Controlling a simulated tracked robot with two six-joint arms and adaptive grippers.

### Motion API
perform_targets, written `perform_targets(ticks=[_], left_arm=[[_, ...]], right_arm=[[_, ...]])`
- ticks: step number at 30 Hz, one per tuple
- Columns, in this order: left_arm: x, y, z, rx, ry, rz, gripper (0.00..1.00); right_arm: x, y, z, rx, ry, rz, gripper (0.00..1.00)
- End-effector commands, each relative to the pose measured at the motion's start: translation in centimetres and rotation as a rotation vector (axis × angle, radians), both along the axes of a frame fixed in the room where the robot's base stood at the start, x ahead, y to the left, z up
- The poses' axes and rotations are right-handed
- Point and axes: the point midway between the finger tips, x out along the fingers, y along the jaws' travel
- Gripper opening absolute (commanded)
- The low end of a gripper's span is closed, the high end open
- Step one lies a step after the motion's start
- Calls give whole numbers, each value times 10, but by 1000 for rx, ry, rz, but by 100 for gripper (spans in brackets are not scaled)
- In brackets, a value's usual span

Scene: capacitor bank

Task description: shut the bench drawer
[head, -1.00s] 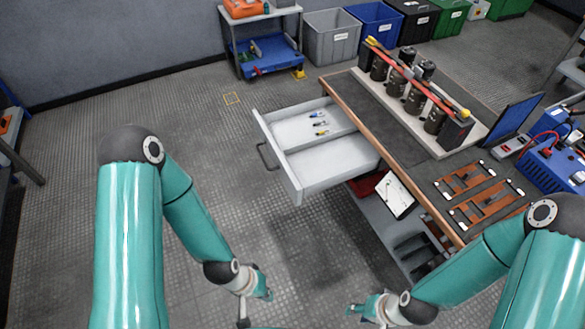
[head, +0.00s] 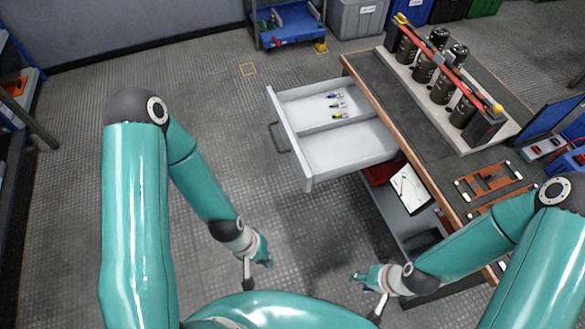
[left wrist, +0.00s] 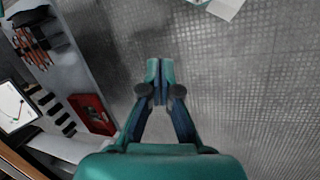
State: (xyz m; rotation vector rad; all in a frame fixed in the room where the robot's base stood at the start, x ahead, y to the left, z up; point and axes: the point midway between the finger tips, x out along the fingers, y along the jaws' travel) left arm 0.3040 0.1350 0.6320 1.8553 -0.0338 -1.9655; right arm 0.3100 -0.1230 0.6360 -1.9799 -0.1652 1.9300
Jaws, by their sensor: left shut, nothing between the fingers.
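The bench drawer (head: 345,160) is a light grey tray pulled well out from the left side of the workbench (head: 405,110). A dark bar handle (head: 277,137) sits on its front panel (head: 289,140). Several small items (head: 337,105) lie in its back compartment; the front one looks empty. My left gripper (head: 268,263) hangs over the floor, below and left of the drawer, apart from it. In the left wrist view its fingers (left wrist: 160,72) are together with nothing between them. My right gripper (head: 358,276) is below the drawer and to the right; its finger opening is too small to judge.
A capacitor row (head: 445,75) stands on the bench top. A clipboard (head: 411,187) and a red box (head: 379,174) are on the shelf beneath. A blue cart (head: 288,28) is at the back. The floor (head: 215,115) left of the drawer is clear.

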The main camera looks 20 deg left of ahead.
Motion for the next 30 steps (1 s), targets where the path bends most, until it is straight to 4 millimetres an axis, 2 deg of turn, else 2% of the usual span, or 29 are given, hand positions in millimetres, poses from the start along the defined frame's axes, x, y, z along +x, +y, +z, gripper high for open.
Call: perform_targets(ticks=[1,6,8,10,14,15,19,21,24,27,30], left_arm=[[-1,7,-16,0,56,67,0],[-6,19,-47,-94,372,423,0],[3,17,-51,-183,494,581,0],[23,14,-50,-328,622,764,0],[86,24,-29,-678,774,1040,0],[106,32,-20,-793,797,1101,0],[160,71,12,-1120,811,1217,0],[178,90,27,-1249,800,1243,0],[191,108,42,-1361,783,1254,0],[198,111,49,-1402,777,1254,0],[204,102,51,-1405,779,1252,0]], right_arm=[[0,0,-14,0,0,0,37],[0,0,-53,0,0,0,37],[0,0,-68,0,0,0,37],[0,0,-86,0,1,0,37],[0,0,-115,0,0,0,37],[0,0,-123,0,0,0,37],[0,0,-140,0,0,0,37],[0,0,-146,0,0,0,37],[0,0,-149,0,0,0,37],[0,0,-149,0,0,0,37],[0,0,-148,0,0,0,37]])
